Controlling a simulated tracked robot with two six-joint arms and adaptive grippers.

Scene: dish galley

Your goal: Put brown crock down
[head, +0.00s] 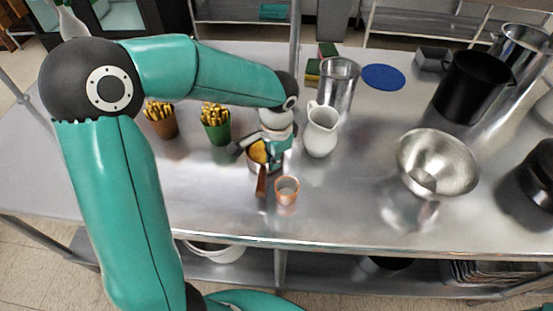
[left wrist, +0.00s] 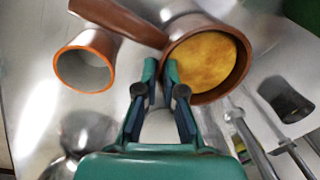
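The brown crock (left wrist: 238,82) has a long brown handle and a yellow-orange filling. In the head view the crock (head: 261,180) is at the middle of the steel table, its handle pointing to the near edge and my gripper partly covering it. My left gripper (left wrist: 161,72) has its fingers close together at the crock's rim, one on each side of the wall. It also shows in the head view (head: 268,146). The crock's underside is hidden, so I cannot tell whether it touches the table. My right gripper is not in view.
A small orange-rimmed cup (head: 287,191) stands close to the crock's handle. A white pitcher (head: 320,132) is to the right, and a green cup of fries (head: 216,131) to the left. A steel bowl (head: 437,163) is farther right. The table between cup and bowl is clear.

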